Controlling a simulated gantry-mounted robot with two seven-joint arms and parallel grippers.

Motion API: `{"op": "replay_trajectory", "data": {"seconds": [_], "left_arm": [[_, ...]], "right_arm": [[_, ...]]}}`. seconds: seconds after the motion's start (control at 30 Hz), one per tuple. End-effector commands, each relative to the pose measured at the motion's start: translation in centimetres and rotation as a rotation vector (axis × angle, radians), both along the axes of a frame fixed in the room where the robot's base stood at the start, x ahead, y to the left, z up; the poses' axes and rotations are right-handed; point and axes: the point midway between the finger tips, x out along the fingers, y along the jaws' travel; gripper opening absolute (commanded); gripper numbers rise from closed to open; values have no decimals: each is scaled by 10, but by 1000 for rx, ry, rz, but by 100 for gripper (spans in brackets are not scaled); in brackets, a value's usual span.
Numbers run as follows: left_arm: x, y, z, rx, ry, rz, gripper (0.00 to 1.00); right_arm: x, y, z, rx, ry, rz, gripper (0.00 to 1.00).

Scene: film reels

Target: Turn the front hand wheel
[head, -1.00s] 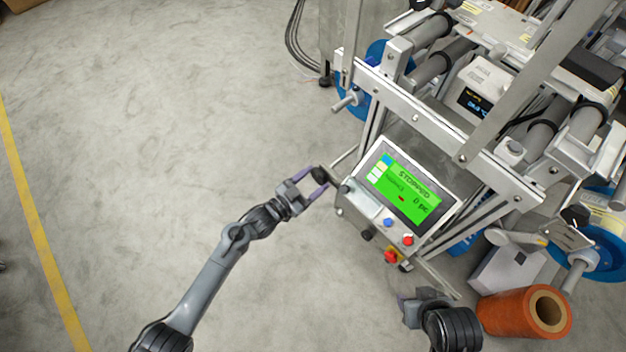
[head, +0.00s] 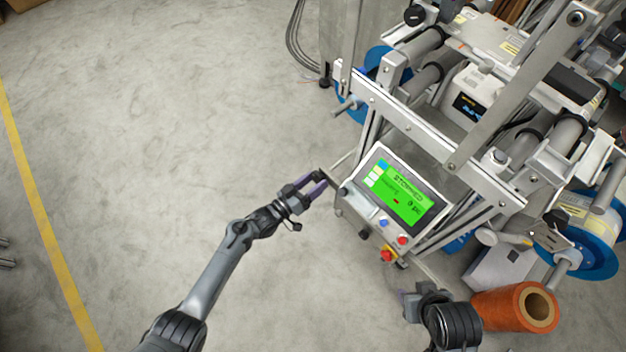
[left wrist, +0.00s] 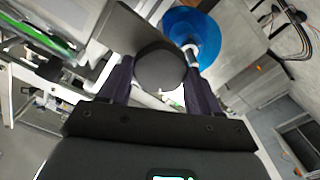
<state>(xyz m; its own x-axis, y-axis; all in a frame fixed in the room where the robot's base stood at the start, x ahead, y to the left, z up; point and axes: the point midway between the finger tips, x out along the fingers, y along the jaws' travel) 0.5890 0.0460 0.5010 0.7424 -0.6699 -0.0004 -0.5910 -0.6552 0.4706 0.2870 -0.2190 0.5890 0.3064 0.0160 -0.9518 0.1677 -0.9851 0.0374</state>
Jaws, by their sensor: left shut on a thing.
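The front hand wheel, a dark round knob (left wrist: 160,70), sits between the fingers of my left gripper (left wrist: 158,85) in the left wrist view. In the head view my left gripper (head: 318,184) is at the left side of the control panel (head: 397,197), shut on the knob, which the fingers mostly hide there. The panel has a green screen with small, blurred text. My right gripper (head: 411,299) is low in the head view, below the panel and apart from it. Whether its fingers are open is unclear.
The machine frame (head: 430,140) with rollers and blue reels (head: 585,240) fills the right side. Red (head: 403,240) and blue (head: 383,222) buttons are below the screen. An orange roll (head: 510,306) lies by my right arm.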

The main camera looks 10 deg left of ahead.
Motion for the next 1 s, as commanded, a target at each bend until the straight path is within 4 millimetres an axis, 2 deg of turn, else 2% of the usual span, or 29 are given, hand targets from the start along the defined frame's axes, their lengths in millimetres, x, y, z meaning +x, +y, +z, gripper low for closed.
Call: {"op": "replay_trajectory", "data": {"seconds": [0.4,0.93,0.97,1.0], "left_arm": [[0,0,0,-142,128,-1,32],[0,0,0,-159,143,0,32],[0,0,0,-159,143,-1,66],[0,0,0,-159,143,0,72]], "right_arm": [[0,2,10,8,0,-6,43],[0,1,10,4,1,-3,43],[0,1,10,3,0,-2,43],[0,0,10,2,0,-2,43]]}}
